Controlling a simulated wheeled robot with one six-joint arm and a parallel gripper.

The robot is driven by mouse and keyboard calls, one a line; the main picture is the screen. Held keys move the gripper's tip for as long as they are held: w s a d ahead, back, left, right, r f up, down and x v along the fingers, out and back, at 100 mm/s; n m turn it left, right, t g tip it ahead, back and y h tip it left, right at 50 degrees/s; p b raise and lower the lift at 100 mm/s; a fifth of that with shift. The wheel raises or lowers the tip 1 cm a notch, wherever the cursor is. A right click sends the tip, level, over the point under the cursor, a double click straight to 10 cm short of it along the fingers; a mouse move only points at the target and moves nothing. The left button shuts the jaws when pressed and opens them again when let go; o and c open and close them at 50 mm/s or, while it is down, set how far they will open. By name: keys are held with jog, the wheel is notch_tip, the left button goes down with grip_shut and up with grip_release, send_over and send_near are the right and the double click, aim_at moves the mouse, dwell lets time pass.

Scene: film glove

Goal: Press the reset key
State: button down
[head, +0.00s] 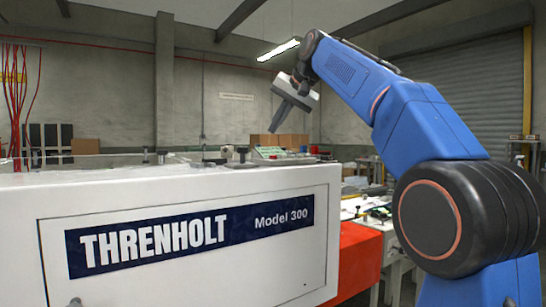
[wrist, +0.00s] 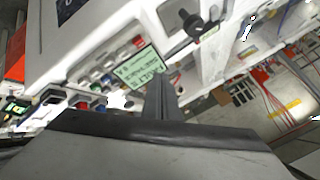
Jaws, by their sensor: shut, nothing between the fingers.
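My gripper (head: 275,121) is raised above the white machine in the head view, its dark fingers shut and pointing down and left, with nothing between them. In the wrist view the shut fingers of my gripper (wrist: 158,82) stand in front of the machine's control panel (wrist: 122,50). A green lit display (wrist: 142,68) sits on the panel just left of the fingertips. Several coloured buttons (wrist: 97,84) lie left of the display. I cannot tell which of them is the reset key; the labels are too small and blurred.
The white machine housing (head: 200,270) with a "THRENHOLT Model 300" plate fills the front left. A dark knob (wrist: 193,27) stands up near the panel. Cardboard boxes (head: 279,141) show behind the machine. A red block (head: 358,262) adjoins its right end.

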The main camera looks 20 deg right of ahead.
jog(key=shift+f, duration=2.5)
jog(key=shift+f, duration=0.15)
jog(key=shift+f, duration=0.25)
jog(key=shift+f, duration=0.4)
dwell(1.1)
jog(key=shift+r, duration=0.85)
notch_tip(320, 180, up, 5)
dwell(0.7)
